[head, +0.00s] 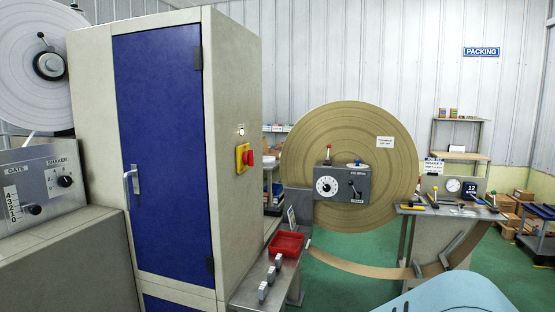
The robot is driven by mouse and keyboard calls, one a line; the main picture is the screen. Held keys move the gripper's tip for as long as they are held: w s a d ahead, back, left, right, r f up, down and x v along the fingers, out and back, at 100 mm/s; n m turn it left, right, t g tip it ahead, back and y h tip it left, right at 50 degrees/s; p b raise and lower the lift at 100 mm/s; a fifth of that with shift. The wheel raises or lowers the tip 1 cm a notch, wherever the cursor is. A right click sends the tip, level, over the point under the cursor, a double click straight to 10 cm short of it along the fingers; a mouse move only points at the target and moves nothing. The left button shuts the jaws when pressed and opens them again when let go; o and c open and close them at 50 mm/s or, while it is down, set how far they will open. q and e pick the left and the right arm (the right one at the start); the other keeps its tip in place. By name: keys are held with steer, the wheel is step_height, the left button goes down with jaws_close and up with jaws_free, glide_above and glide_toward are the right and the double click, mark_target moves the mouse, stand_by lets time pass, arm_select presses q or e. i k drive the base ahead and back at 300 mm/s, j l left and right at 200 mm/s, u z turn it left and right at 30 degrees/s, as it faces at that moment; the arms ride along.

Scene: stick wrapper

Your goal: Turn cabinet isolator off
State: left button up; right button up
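The cabinet (237,60) is a tall beige box with a blue door (160,150) that looks closed. A silver door handle (131,185) is on the door's left side. The isolator (247,157) is on the cabinet's right side face, a red knob on a yellow plate. Its knob position is too small to read. A small pale indicator (241,131) sits just above it and looks lit. Neither of my grippers shows in the head view.
A grey panel (40,185) marked GATE and SHAKER stands left of the cabinet. A metal bench (250,291) with a red tray (286,245) sits below the isolator. A large brown reel (350,125) stands behind to the right. Green floor (345,285) shows beyond the bench.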

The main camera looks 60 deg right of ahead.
mark_target(248, 157)
steer(key=z, duration=1.8)
